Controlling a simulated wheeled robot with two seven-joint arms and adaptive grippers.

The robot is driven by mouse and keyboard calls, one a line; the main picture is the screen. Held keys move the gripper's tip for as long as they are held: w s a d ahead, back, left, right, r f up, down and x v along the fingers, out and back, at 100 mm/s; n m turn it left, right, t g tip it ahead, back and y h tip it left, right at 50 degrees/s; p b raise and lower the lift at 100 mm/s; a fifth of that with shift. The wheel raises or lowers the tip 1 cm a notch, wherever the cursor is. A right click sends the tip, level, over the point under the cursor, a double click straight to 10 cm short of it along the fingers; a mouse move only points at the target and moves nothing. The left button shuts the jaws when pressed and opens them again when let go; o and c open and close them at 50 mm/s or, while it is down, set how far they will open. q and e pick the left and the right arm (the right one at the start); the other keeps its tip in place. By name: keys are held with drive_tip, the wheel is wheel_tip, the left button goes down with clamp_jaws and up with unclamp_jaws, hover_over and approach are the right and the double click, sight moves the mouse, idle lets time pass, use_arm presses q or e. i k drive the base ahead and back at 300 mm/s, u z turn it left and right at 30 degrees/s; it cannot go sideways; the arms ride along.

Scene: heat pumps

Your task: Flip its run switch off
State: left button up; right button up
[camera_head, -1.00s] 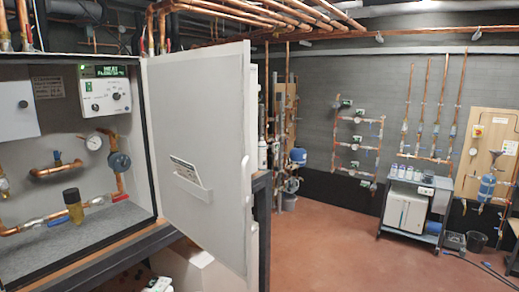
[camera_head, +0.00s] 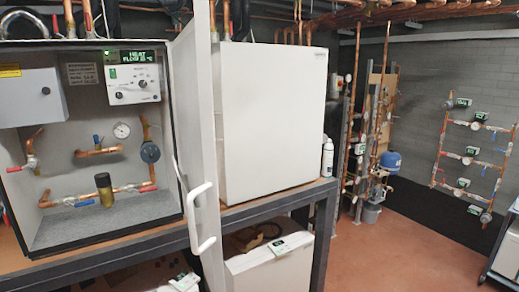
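An open heat pump cabinet (camera_head: 118,236) stands on a bench at the left. Inside it, a white control panel (camera_head: 133,92) has a lit green display (camera_head: 131,57) reading HEAT and a flow line too small to read surely. The panel has a dark knob (camera_head: 119,96), another small control (camera_head: 143,85) and a small green mark (camera_head: 112,73). Which of these is the run switch, and its position, I cannot tell. The cabinet's white door (camera_head: 205,130) stands open, seen nearly edge-on, with a white handle (camera_head: 203,220). Neither of my grippers is in view.
A closed white cabinet (camera_head: 270,120) stands right of the door on the same dark-framed bench (camera_head: 265,208). White units with small displays (camera_head: 293,244) sit below. Open red floor (camera_head: 390,245) lies to the right, before pipework on the wall (camera_head: 468,150).

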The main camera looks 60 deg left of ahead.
sight(112, 74)
drive_tip(key=i, duration=0.7)
drive_tip(key=u, duration=2.95)
drive_tip(key=k, duration=0.45)
drive_tip(key=u, duration=0.75)
drive_tip(key=i, duration=0.85)
drive_tip(key=z, duration=0.6)
